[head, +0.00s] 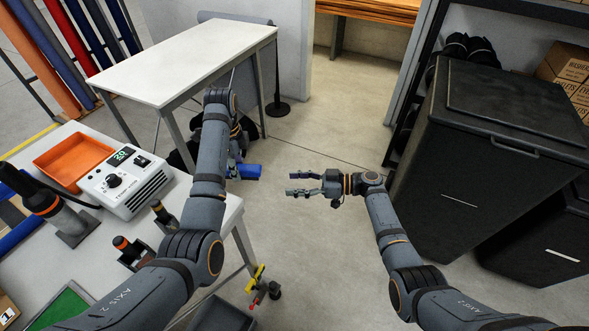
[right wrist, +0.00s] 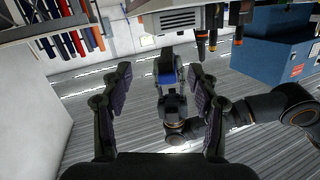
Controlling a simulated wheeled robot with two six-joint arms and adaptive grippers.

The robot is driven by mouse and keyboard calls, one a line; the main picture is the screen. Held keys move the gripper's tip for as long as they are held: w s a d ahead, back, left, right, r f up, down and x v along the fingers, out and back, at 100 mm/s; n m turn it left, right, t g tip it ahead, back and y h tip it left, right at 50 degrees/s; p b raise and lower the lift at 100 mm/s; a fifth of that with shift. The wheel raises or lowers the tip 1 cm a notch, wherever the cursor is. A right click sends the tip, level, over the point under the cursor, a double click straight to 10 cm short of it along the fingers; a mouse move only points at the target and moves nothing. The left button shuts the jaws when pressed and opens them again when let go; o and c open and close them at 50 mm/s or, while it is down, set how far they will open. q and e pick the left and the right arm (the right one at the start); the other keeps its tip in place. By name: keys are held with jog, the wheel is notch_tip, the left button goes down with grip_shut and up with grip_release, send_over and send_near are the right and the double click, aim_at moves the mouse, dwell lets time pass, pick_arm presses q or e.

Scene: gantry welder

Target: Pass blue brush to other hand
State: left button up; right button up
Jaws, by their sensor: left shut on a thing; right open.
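The blue brush (head: 248,171) is in my left gripper (head: 234,168), beside the right end of the grey worktable. Much of that gripper is hidden behind my left forearm in the head view. The brush shows as a small blue block (right wrist: 167,78) in the right wrist view, between my right fingers in the picture but beyond them. My right gripper (head: 303,184) is open and empty, its fingers pointing left toward the brush. A gap of bare floor separates it from the brush in the head view.
A worktable (head: 222,208) at left holds an orange tray (head: 72,162) and a white power unit (head: 128,181). A white table (head: 190,60) stands behind. Large black bins (head: 490,150) stand at right.

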aim_at(261, 168)
notch_tip(261, 168, up, 6)
jog(key=n+g+y, duration=0.1)
jog(key=n+y, duration=0.1)
jog(key=n, duration=0.1)
jog(key=a, duration=0.4)
jog(key=w+a, duration=0.1)
jog(key=a, duration=0.3)
jog(key=w+a, duration=0.1)
jog(key=a, duration=0.3)
jog(key=shift+a, duration=0.2)
jog(key=c, duration=1.1)
pick_arm(q)
jog(key=o, duration=1.2)
pick_arm(e)
jog(key=shift+c, duration=0.8)
pick_arm(q)
jog(key=shift+o, duration=0.2)
